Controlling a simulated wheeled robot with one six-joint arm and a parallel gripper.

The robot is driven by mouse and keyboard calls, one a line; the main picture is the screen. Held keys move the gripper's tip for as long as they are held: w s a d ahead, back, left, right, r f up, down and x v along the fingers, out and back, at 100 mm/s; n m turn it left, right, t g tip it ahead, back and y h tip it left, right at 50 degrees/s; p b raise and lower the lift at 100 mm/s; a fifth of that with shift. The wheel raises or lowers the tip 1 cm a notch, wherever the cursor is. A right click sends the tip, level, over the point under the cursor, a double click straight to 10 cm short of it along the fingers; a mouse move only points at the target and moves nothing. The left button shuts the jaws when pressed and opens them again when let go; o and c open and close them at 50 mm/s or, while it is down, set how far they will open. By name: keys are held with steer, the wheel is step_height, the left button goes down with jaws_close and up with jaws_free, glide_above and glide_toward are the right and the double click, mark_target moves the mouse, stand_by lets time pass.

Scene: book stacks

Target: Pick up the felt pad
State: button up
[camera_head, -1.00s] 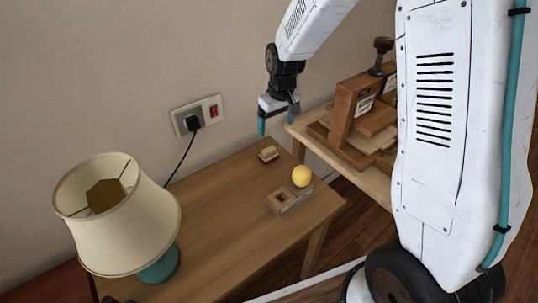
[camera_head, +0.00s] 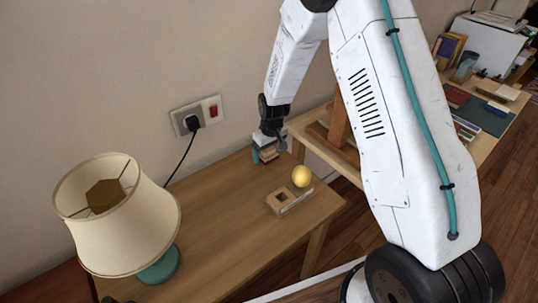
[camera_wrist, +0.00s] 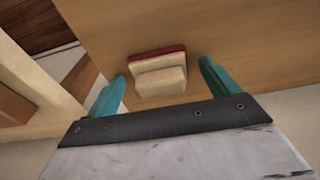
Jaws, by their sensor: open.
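The felt pad (camera_wrist: 160,74) looks like a small cream block with a dark red layer along its far side. It lies on the wooden table (camera_head: 215,215) near the back edge. My gripper (camera_wrist: 162,72) is open, with one teal finger on each side of the pad and a visible gap on both sides in the wrist view. In the head view my gripper (camera_head: 268,151) is low over the table at the pad (camera_head: 269,156), which is partly hidden by it.
A yellow ball (camera_head: 301,176) sits by a small wooden block with a square recess (camera_head: 281,202), in front of the pad. A lamp (camera_head: 120,215) stands at the left. A second table with wooden items is behind to the right. The table's middle is clear.

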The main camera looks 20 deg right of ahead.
steer(key=c, duration=1.1)
step_height(320, 180, up, 10)
